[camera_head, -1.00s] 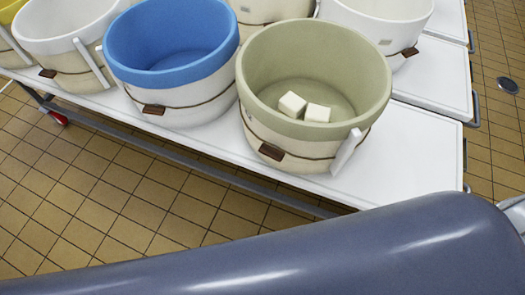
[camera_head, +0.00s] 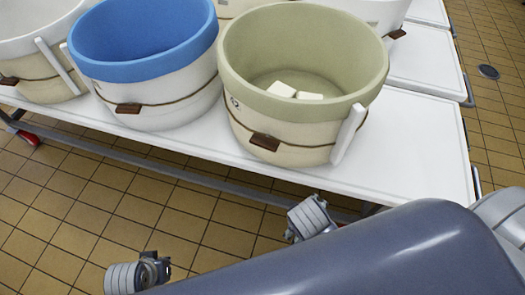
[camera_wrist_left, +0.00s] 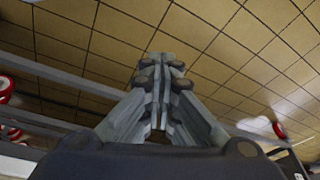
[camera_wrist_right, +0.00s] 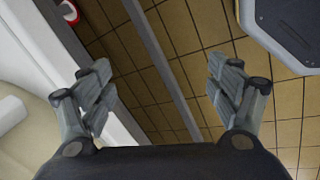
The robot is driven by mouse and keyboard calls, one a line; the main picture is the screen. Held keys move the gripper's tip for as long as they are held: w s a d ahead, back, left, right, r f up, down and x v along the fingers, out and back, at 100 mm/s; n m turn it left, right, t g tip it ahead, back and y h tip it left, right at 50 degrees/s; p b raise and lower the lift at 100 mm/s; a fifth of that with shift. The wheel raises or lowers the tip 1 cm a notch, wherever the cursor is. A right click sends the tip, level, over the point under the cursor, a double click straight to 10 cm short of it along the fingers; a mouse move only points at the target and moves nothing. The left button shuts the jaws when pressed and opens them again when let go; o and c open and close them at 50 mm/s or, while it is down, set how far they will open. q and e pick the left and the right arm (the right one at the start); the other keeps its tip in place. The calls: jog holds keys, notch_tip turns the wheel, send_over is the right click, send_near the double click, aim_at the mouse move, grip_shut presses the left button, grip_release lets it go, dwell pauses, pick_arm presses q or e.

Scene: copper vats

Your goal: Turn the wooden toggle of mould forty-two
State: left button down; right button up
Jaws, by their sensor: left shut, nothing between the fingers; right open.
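A green-rimmed cream mould (camera_head: 300,45) stands on the white table, with two white blocks inside. A cord runs round it, with a brown wooden toggle (camera_head: 265,141) on its near side. A small dark mark on its wall is too small to read surely. The blue-rimmed mould (camera_head: 150,70) beside it has its own brown toggle (camera_head: 128,108). My right gripper (camera_head: 225,243) is wide open and empty, below and in front of the table edge. It also shows open in the right wrist view (camera_wrist_right: 160,72). My left gripper (camera_wrist_left: 160,68) is shut and empty, over tiled floor.
The white table (camera_head: 420,150) has a bare stretch right of the green mould. An upright white stave (camera_head: 348,134) stands against that mould's right side. More moulds stand left and behind. A grey rail runs under the table edge. The tiled floor (camera_head: 60,200) in front is clear.

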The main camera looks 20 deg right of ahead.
jog(key=w+a+n+h, duration=0.1)
jog(key=w+n+h, duration=0.15)
jog(key=n, duration=0.25)
jog(key=n+t+h, duration=0.7)
jog(key=n+t, duration=0.4)
jog(key=n, duration=0.5)
send_near(263, 147)
jog(key=x, duration=0.7)
jog(key=f+b+x, duration=0.1)
jog(key=x, duration=0.2)
jog(key=shift+w+d, duration=0.1)
jog(key=shift+w, duration=0.15)
pick_arm(q)
jog(key=s+f, duration=0.2)
jog(key=f, duration=0.8)
jog(key=s+f+g, duration=0.1)
jog(key=s+f, duration=0.2)
jog(key=f, duration=0.8)
jog(key=shift+s+a, duration=0.15)
jog(key=shift+a, duration=0.15)
pick_arm(e)
jog(key=shift+c, duration=0.2)
jog(key=c, duration=1)
